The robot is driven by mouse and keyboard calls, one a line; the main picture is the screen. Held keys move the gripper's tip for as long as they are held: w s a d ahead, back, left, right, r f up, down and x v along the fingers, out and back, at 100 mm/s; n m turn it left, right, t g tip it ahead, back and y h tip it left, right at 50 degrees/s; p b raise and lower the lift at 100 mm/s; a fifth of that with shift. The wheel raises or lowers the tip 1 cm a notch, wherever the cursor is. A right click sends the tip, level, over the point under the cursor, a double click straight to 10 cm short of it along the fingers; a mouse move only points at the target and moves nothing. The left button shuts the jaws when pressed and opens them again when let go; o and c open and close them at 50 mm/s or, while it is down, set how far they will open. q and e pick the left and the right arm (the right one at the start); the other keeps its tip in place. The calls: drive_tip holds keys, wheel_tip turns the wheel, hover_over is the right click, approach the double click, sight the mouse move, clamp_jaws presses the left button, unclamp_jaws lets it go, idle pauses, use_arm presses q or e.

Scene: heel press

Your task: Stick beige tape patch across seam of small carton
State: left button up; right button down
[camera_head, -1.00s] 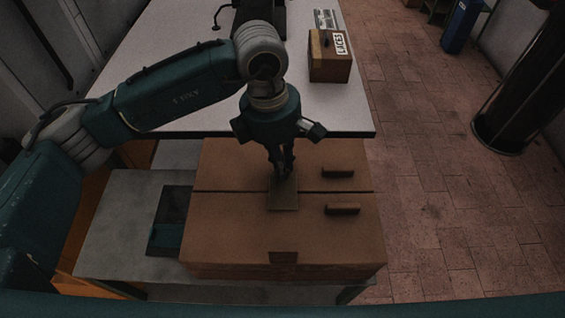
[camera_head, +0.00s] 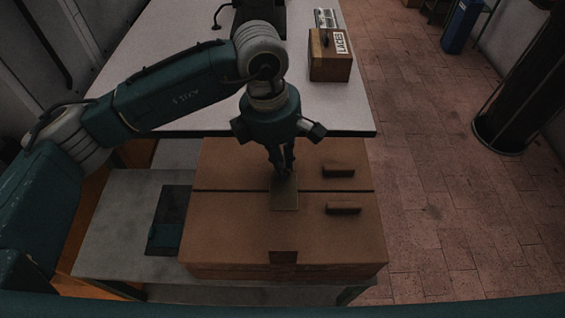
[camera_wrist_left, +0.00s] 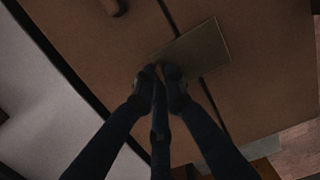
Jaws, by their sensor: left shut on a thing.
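The carton (camera_head: 230,224) is brown, with a dark seam running left to right across its top. The beige tape patch (camera_head: 284,197) lies flat over the seam in the head view, and in the left wrist view the patch (camera_wrist_left: 203,54) also crosses the dark seam line. My left gripper (camera_head: 282,172) points down at the patch's far end. In the left wrist view its fingertips (camera_wrist_left: 161,73) are closed together at the patch's edge. Whether the patch touches the carton everywhere cannot be told. My right gripper is not in view.
Two dark brown blocks (camera_head: 343,208) sit on the carton's right side, one each side of the seam. A dark flat tray (camera_head: 168,222) lies left of the carton on the grey low table (camera_head: 112,222). Behind is a white table (camera_head: 200,95) with a wooden LACES box (camera_head: 329,66).

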use_arm(q)
drive_tip(key=shift+s+f+b, duration=0.1)
drive_tip(key=shift+f+b, duration=0.15)
drive_tip(key=shift+b, duration=0.25)
clamp_jaws()
idle(0.8)
drive_tip(key=o, duration=0.8)
unclamp_jaws()
drive_tip(key=o, duration=0.6)
drive_tip(key=shift+r, duration=0.15)
drive_tip(key=shift+r+p, duration=1.25)
drive_tip(key=shift+r, duration=2.3)
drive_tip(key=shift+f, duration=0.1)
